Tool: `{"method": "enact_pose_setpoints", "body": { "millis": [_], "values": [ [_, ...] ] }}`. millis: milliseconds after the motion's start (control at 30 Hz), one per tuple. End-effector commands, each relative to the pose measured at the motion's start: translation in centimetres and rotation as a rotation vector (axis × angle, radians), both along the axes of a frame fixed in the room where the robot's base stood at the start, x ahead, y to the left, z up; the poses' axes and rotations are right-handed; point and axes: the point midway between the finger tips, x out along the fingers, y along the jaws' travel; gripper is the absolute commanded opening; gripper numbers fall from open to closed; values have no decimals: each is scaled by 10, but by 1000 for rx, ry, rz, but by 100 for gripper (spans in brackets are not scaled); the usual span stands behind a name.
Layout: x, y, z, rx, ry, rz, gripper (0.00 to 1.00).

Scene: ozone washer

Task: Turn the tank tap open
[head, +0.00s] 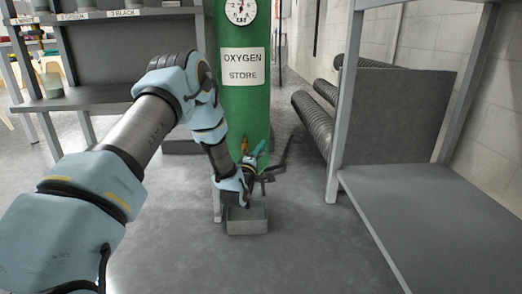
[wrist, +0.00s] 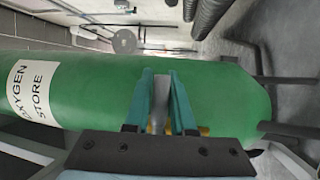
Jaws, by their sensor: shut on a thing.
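The green tank (head: 243,108) labelled "OXYGEN STORE" stands upright in the head view and lies sideways across the wrist view (wrist: 95,85). My gripper (head: 259,152) is at the tank's lower front, low down. In the wrist view its two teal fingers (wrist: 160,78) are shut on a narrow grey piece (wrist: 159,103), which looks like the tap's handle. A brass-yellow part (wrist: 203,130) shows beside the fingers, and a small orange-yellow bit (head: 245,145) shows in the head view. The fingers and wrist hide most of the tap, so its turn cannot be told.
A small grey open box (head: 247,228) stands on the floor below my gripper. A round gauge (head: 240,10) is high on the tank. A grey shelf unit (head: 420,170) stands to the right, with dark ribbed hoses (head: 312,118) behind it. Labelled shelves (head: 100,50) stand at the left.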

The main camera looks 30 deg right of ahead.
Motion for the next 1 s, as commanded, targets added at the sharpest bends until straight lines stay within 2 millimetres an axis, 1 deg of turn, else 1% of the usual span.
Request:
{"method": "enact_pose_setpoints", "body": {
  "millis": [33,67,100,1000],
  "values": [
    [0,0,0,0,0,0,4],
    [0,0,0,0,0,0,1],
    [0,0,0,0,0,0,0],
    [0,0,-1,1,1,0,0]
  ]
}}
